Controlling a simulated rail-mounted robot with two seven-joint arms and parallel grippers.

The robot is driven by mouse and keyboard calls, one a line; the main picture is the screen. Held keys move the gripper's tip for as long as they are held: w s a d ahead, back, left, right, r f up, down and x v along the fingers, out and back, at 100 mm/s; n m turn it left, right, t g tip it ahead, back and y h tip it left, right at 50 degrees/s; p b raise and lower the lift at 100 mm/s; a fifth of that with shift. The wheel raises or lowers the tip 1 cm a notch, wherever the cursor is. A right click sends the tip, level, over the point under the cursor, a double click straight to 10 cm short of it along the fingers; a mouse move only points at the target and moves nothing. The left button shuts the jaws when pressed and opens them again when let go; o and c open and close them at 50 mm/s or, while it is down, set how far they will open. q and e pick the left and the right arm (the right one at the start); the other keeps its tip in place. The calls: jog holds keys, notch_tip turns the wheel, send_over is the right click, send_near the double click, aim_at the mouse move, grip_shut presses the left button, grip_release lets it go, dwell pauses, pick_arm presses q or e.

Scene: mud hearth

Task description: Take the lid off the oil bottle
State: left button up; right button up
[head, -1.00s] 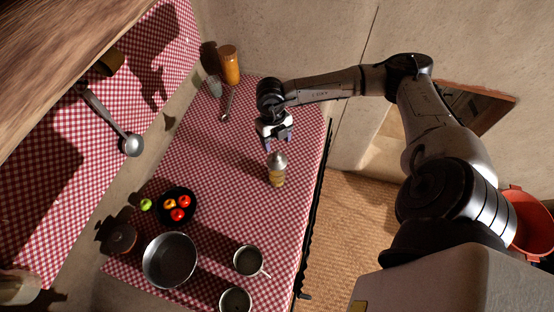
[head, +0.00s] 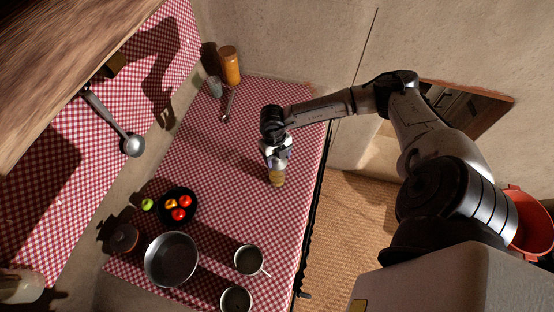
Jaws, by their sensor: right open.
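The oil bottle (head: 277,178) stands upright on the red-and-white checked cloth, right of the middle of the table. Its lower part is clear with yellow oil. Its top and lid are partly hidden by my right gripper (head: 277,158). My right gripper is open, with its fingers at the upper part of the bottle; I cannot tell whether they touch it. My left gripper is not in view.
A dark plate (head: 165,216) with several fruits or vegetables, a metal pot (head: 171,260) and two cups (head: 249,260) (head: 236,299) stand nearer the bottom. An orange jar (head: 230,66), a glass (head: 215,87) and a spoon (head: 228,105) are at the far end. The cloth between is clear.

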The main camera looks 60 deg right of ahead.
jog(key=c, duration=1)
jog(key=shift+r, duration=0.1)
